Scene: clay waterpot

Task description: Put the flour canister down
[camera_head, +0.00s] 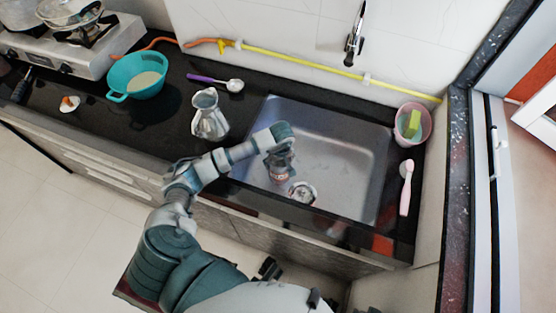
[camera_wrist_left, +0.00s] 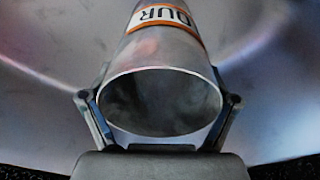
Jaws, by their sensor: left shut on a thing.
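The flour canister (camera_head: 281,174) is a grey metal cylinder with a white and orange label, seen in the head view inside the sink area. In the left wrist view the canister (camera_wrist_left: 165,52) shows its open, dark rim toward the camera and the letters "OUR" on its label. My left gripper (camera_head: 279,156) is shut on the canister, with one finger on each side near the rim (camera_wrist_left: 160,105). I cannot tell whether the canister's base touches the sink floor.
A metal pitcher (camera_head: 209,115) stands left of the sink. A pink cup with a sponge (camera_head: 412,123) and a pink brush (camera_head: 405,190) are at the right.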

